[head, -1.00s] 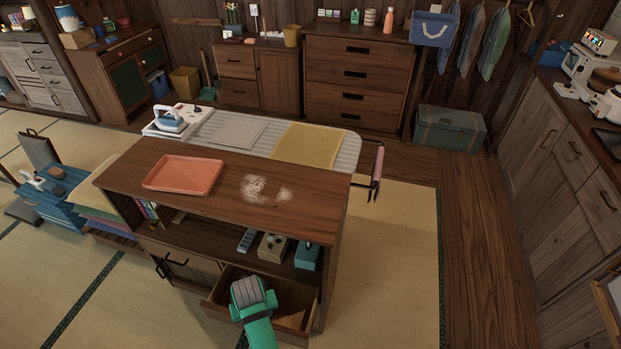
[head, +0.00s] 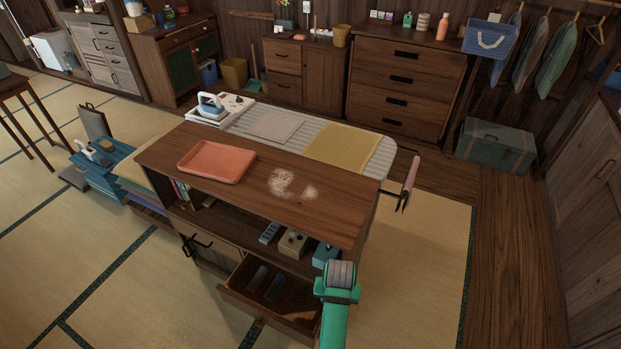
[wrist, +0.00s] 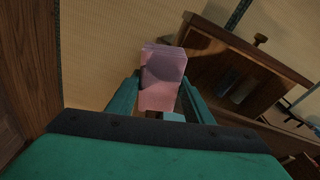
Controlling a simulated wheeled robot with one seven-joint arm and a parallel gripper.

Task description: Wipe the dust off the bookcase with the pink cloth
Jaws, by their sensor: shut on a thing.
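The wooden bookcase (head: 240,196) stands in the middle of the head view. Two pale dust patches (head: 283,183) lie side by side on its top, right of centre. The pink cloth (wrist: 163,75) shows in the wrist view as a small folded block. My gripper (wrist: 162,97) is shut on it, one green finger on each side. In the head view my green arm end is at the bookcase's front right corner, beside the open drawer (head: 262,308); the fingers and cloth are hidden there.
A coral tray (head: 216,162) sits on the bookcase top, left of the dust. An ironing board (head: 375,163) with a yellow cloth (head: 342,146) and an iron (head: 211,106) stands right behind. Tatami to the right is clear.

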